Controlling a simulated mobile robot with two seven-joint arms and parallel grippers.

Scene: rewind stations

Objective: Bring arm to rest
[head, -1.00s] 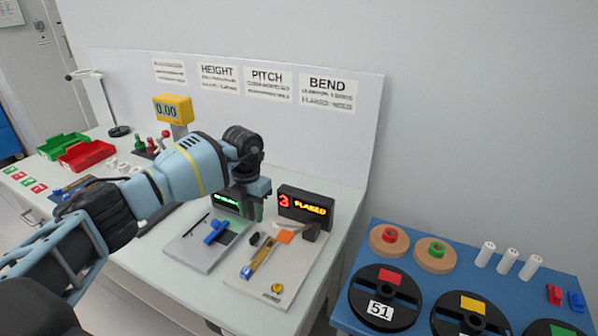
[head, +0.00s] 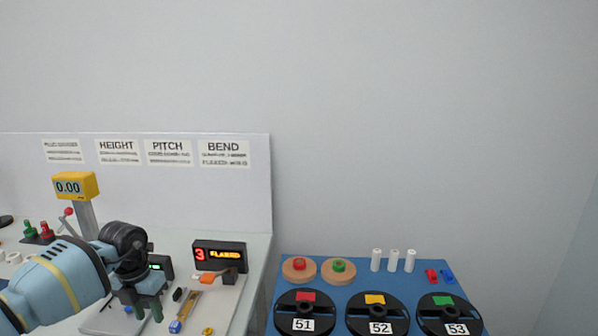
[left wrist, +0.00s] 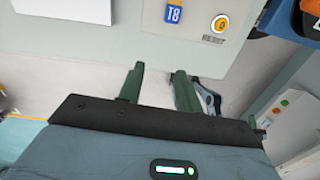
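My left arm (head: 62,284) comes in from the lower left in the head view, blue with a yellow band and a black wrist. My left gripper (head: 147,308) points down over the front part of the bench. In the left wrist view its two green fingers (left wrist: 158,85) stand apart, with nothing held between them. The bench edge with a blue T8 tag (left wrist: 174,14) and a round yellow piece (left wrist: 220,23) shows beyond the fingers, with pale floor behind them. My right gripper is in neither view.
A display (head: 219,256) reading 3 stands on the bench right of the gripper. A yellow gauge (head: 75,186) reads 0.00. A blue table (head: 345,288) at right holds black reels 51 (head: 303,324), 52 (head: 380,328) and 53 (head: 456,328). Wall space above is clear.

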